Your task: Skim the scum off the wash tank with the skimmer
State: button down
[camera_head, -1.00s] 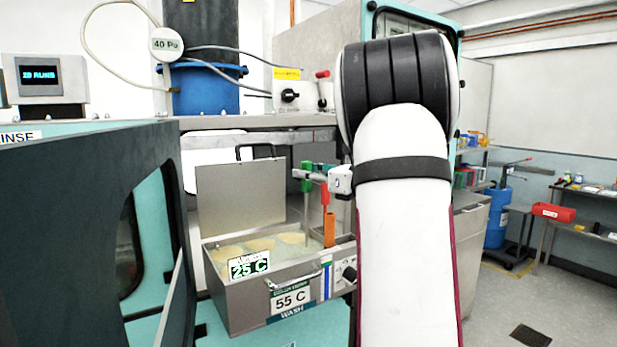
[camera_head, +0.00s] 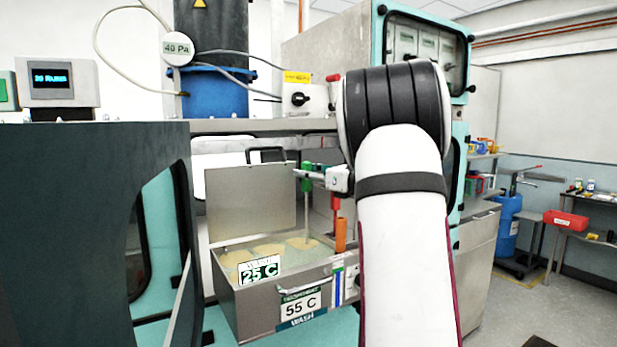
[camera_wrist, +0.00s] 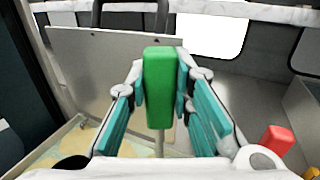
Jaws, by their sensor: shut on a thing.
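The wash tank (camera_head: 249,312) stands open in the head view, with its lid (camera_head: 250,203) raised behind it. Several tan scum patches (camera_head: 268,250) float on its pale liquid. My gripper (camera_head: 313,175) is shut on the green handle of the skimmer (camera_head: 307,183). The handle is upright between the fingers in the wrist view (camera_wrist: 161,85). Its thin rod runs down over the right part of the tank towards a scum patch. The skimmer's lower end cannot be told from the scum, so contact with the liquid is unclear.
A red-handled tool (camera_head: 335,202) and an orange piece (camera_head: 341,236) stand at the tank's right side. A dark panel (camera_head: 90,230) stands at the left. A steel shelf (camera_head: 250,125) runs above the tank.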

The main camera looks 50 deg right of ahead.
jog(key=shift+w+d, duration=0.1)
jog(key=shift+w, duration=0.3)
jog(key=shift+w+a+b, duration=0.35)
jog(key=shift+w+a, duration=0.1)
jog(key=shift+a, duration=1.1)
jog(key=shift+w+a+b, duration=0.35)
jog(key=shift+w+a, duration=0.05)
jog(key=shift+a, duration=1.2)
jog(key=shift+w+a+b, duration=0.35)
jog(key=shift+w+a, duration=0.1)
jog(key=shift+a, duration=1.1)
jog(key=shift+w+a+b, duration=0.45)
jog(key=shift+a+b, duration=0.05)
jog(key=shift+a, duration=1.05)
jog(key=shift+w+a+b, duration=0.45)
jog(key=shift+a, duration=1.05)
jog(key=shift+w+a+b, duration=0.45)
jog(key=shift+a+b, duration=0.05)
jog(key=shift+a, duration=1.05)
jog(key=shift+s, duration=0.1)
jog(key=s+a+p, duration=0.1)
jog(key=s+a, duration=0.1)
jog(key=s, duration=0.6)
jog(key=shift+a, duration=0.15)
